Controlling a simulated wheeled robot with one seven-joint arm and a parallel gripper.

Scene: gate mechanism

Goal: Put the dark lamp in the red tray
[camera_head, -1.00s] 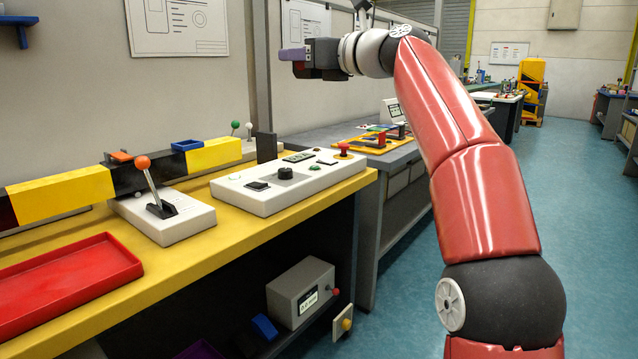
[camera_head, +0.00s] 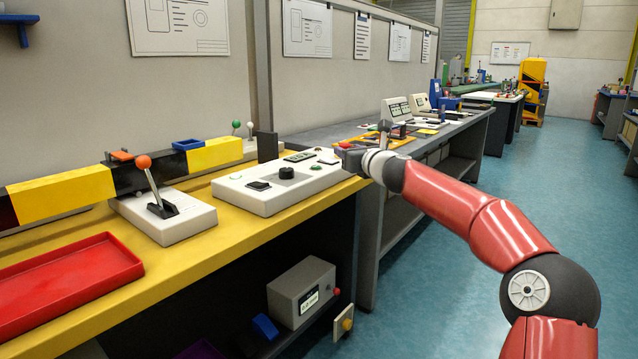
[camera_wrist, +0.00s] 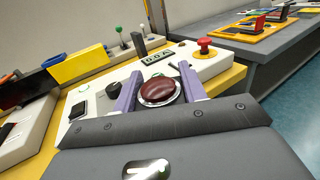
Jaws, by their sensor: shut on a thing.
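The dark lamp (camera_wrist: 158,91), a round dark red dome with a metal rim, sits between the two purple fingers of my gripper (camera_wrist: 160,72) in the wrist view. My gripper is shut on it, over the white control panel. I cannot tell whether the lamp still touches the panel. In the head view my gripper (camera_head: 345,150) is at the right end of the white control panel (camera_head: 262,198), and the lamp is hidden there. The red tray (camera_head: 65,285) lies empty at the front left of the yellow bench, out of the wrist view.
Between panel and tray stands a white lever box (camera_head: 178,226) with an orange-knobbed lever (camera_head: 149,180). A yellow and black gate bar (camera_head: 60,195) runs along the back, with a small blue tray (camera_head: 187,145). A red button (camera_wrist: 205,48) stands near the lamp.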

